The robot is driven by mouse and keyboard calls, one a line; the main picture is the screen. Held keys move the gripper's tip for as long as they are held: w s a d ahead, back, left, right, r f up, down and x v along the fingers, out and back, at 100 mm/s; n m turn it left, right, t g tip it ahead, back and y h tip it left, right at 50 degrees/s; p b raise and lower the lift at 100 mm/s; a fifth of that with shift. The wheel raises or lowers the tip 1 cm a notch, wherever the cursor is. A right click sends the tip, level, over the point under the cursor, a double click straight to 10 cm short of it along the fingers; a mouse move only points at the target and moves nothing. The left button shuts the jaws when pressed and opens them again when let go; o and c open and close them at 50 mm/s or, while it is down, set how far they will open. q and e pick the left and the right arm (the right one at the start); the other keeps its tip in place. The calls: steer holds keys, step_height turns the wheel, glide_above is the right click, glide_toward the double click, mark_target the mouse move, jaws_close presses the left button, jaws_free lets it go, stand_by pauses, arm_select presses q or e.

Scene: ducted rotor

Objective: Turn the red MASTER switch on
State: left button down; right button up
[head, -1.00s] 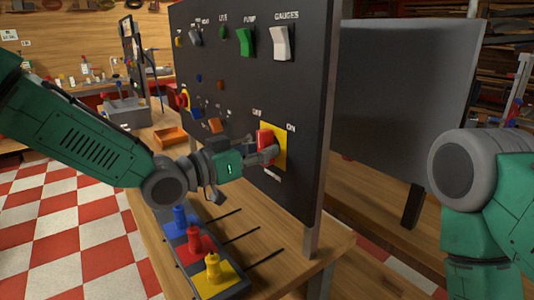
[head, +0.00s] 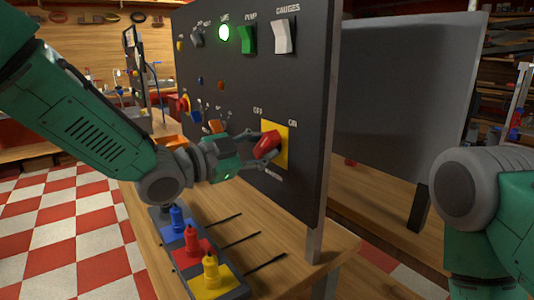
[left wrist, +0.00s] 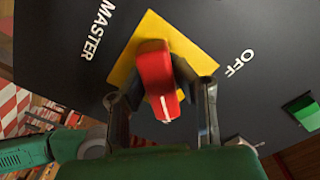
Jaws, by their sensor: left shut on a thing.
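The red MASTER switch (head: 268,143) is a knob on a yellow plate (head: 282,148) low on the dark upright panel (head: 215,60). OFF is lettered at its upper left and ON at its right. The knob is tilted, its upper end leaning right towards ON. My left gripper (head: 262,150) is shut on it; in the left wrist view the knob (left wrist: 157,75) lies between the two fingers (left wrist: 160,96). My right gripper is out of view.
Green (head: 248,38) and white (head: 284,36) rocker switches sit higher on the panel. On the wooden bench (head: 285,225) below, a tray holds blue (head: 178,219), red (head: 193,243) and yellow (head: 211,268) pieces. An orange tray (head: 170,142) lies behind my left arm.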

arm_select(q)
steer(key=shift+s+f+m, duration=0.1)
steer(key=shift+f+m, duration=0.25)
steer(key=shift+m, duration=0.05)
steer(key=c, duration=1.5)
jaws_free()
steer(key=shift+c, duration=0.2)
steer(key=shift+o, duration=1.1)
steer(key=shift+a+r, duration=0.2)
steer(key=v, duration=1.2)
